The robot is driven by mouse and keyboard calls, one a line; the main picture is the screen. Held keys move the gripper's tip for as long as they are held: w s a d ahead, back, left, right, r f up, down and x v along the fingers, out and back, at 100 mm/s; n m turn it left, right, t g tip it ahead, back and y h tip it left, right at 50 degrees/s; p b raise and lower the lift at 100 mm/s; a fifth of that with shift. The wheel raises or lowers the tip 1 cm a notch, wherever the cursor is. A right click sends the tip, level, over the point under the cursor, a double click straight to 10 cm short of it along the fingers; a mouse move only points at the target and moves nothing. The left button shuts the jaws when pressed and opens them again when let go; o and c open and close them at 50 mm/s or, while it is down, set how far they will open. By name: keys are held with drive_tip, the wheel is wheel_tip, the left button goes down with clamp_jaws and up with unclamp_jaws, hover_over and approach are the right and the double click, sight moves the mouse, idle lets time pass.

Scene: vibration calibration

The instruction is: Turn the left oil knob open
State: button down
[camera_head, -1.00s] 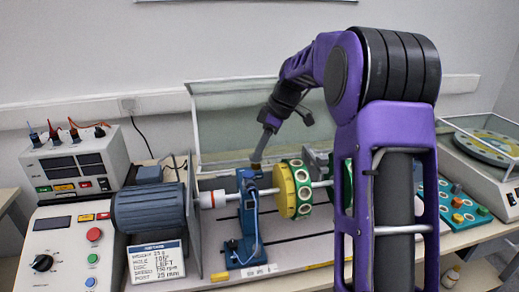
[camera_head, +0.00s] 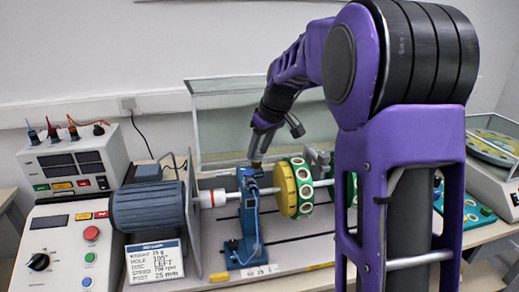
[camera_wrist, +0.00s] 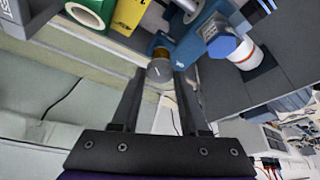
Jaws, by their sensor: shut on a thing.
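The left oil knob (camera_wrist: 159,71) is a small grey round cap with a white mark, above an amber collar (camera_wrist: 161,51). It sits on top of the left blue bearing post (camera_head: 248,215). My gripper (camera_wrist: 160,77) has one finger on each side of the knob and is shut on it. In the head view my gripper (camera_head: 257,157) comes down onto the top of the post from above, and its fingers mostly hide the knob.
A yellow and green disc (camera_head: 287,188) stands on the shaft just right of the post. A grey motor (camera_head: 150,207) is on the left, beside an upright plate. A clear cover (camera_head: 230,115) stands behind. A settings card (camera_head: 155,262) is in front of the motor.

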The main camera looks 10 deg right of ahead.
drive_tip(key=m, duration=0.1)
drive_tip(key=m+h+p, duration=0.1)
drive_tip(key=m, duration=0.1)
drive_tip(key=m+h, duration=0.1)
drive_tip(key=m, duration=0.1)
drive_tip(key=shift+s+a+r, duration=0.1)
drive_tip(key=shift+a, duration=0.25)
drive_tip(key=shift+a+m+h+p, duration=0.1)
drive_tip(key=shift+m+h+p, duration=0.7)
drive_tip(key=shift+m, duration=1.7)
drive_tip(key=shift+c, duration=2.1)
unclamp_jaws()
drive_tip(key=p+v, duration=0.1)
drive_tip(key=v, duration=1.6)
drive_tip(key=shift+a, duration=0.35)
